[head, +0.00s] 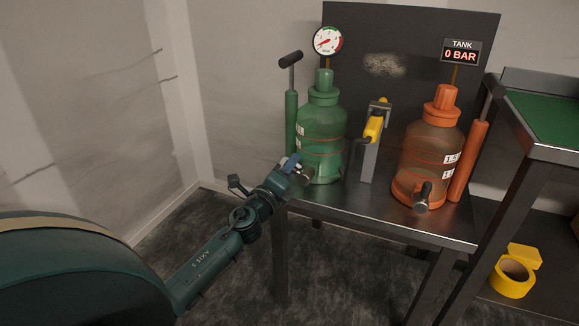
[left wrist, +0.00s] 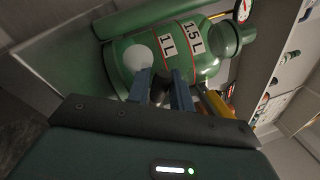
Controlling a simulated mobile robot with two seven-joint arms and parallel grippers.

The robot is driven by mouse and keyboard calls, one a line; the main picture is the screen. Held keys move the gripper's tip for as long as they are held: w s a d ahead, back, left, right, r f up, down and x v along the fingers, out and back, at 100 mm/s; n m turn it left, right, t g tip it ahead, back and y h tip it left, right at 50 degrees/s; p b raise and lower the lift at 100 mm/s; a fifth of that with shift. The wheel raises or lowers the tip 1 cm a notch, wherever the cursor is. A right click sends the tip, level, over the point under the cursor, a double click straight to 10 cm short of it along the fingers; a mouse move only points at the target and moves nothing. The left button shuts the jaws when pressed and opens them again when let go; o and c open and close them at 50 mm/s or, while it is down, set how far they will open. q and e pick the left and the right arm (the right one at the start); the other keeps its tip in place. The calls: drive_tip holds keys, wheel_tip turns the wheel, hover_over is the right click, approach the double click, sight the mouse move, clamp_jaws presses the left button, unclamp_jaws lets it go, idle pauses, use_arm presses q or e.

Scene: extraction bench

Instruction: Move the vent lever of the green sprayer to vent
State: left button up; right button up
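The green sprayer (head: 321,140) stands upright at the left of the steel bench, with a pressure gauge (head: 327,41) on top. Its needle points to the lower left. A metal-ended fitting (head: 306,174) sticks out low on its front; I cannot make out the vent lever or its position. My left gripper (head: 289,163) is at the sprayer's lower left front, beside this fitting. In the left wrist view its two blue fingers (left wrist: 161,84) are apart, before the green body (left wrist: 190,62). A dark part shows between them; I cannot tell whether they touch it. My right gripper is out of view.
An orange sprayer (head: 431,150) stands at the right under a display (head: 461,55) reading 0 BAR. A yellow-handled tool (head: 376,122) rests on a metal post between the sprayers. A green-topped table (head: 546,118) is at the right.

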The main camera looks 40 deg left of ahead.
use_arm(q)
drive_tip(key=o, duration=0.3)
drive_tip(key=shift+o, duration=0.2)
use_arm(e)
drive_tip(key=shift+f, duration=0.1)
use_arm(q)
drive_tip(key=v, duration=1.3)
drive_tip(key=shift+b, duration=0.4)
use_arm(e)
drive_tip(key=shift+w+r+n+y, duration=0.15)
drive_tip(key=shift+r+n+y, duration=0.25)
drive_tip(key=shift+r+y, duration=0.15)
